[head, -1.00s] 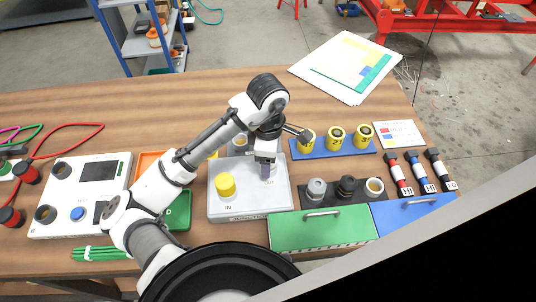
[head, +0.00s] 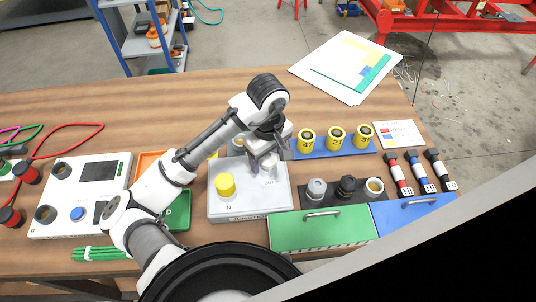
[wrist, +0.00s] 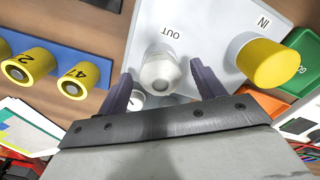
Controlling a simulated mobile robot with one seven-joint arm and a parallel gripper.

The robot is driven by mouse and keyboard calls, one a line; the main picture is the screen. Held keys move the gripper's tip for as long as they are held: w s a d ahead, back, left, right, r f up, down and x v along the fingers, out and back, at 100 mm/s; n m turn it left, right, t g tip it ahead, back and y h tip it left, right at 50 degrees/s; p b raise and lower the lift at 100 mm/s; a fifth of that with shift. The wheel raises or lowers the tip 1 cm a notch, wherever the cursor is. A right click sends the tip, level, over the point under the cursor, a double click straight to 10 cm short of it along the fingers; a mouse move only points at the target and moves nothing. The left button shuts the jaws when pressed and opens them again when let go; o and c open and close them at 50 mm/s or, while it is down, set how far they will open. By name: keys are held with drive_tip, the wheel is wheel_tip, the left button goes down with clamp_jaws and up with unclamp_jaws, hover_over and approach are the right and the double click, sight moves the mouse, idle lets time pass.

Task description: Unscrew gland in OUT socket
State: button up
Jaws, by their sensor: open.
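The grey junction box (head: 236,206) stands on the bench, with its lid marked IN and OUT. A pale grey-white gland (wrist: 159,72) sits upright at the OUT mark; it also shows in the head view (head: 269,164), partly behind my gripper. A yellow cap-like gland (head: 225,185) sits at the IN mark, and it also shows in the wrist view (wrist: 268,62). My gripper (wrist: 163,84) is open, with one dark finger on each side of the OUT gland. In the wrist view gaps show between the fingers and the gland. Whether the fingertips touch the lid is unclear.
Yellow numbered cylinders stand on a blue strip (head: 334,149) to the right. A dark rack (head: 327,198) holds a grey, a black and a white-topped part. Green (head: 320,232) and blue (head: 412,212) drawers with handles lie in front. An orange tray (head: 148,162) sits left of the box.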

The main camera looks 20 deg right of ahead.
drive_tip(key=c, duration=1)
drive_tip(key=n, duration=0.4)
drive_tip(key=shift+n, duration=0.3)
drive_tip(key=shift+c, duration=0.2)
drive_tip(key=n, duration=0.4)
drive_tip(key=shift+n, duration=0.4)
drive_tip(key=o, duration=1)
drive_tip(key=shift+o, duration=0.2)
